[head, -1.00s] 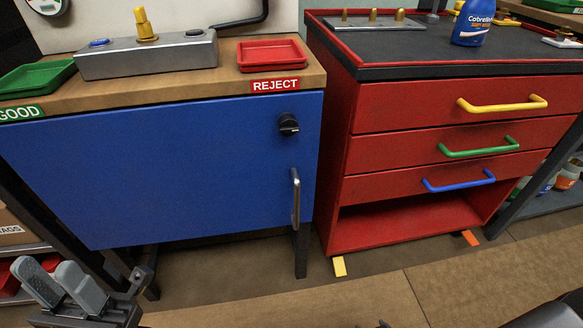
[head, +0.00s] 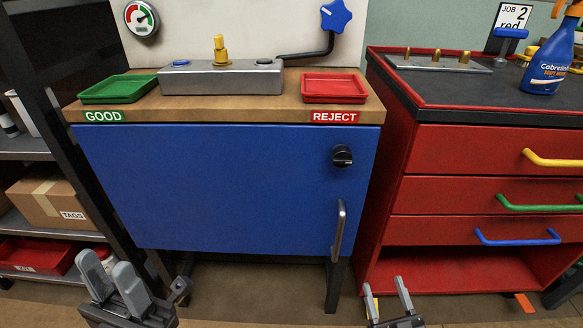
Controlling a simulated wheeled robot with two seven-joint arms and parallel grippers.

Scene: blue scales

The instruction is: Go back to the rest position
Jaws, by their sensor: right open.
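My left gripper (head: 106,264) is at the bottom left of the head view, in front of the shelf and the left edge of the blue cabinet. My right gripper (head: 386,288) is at the bottom, right of centre, in front of the red drawer unit's lower left corner. Its fingers are spread, with nothing between them. Most of both arms is out of view.
The blue cabinet (head: 215,185) carries a green tray (head: 118,89), a grey fixture (head: 222,77) and a red tray (head: 335,89). The red drawer unit (head: 465,150), with a spray bottle (head: 548,62) on top, stands right. A shelf with a cardboard box (head: 52,197) stands left.

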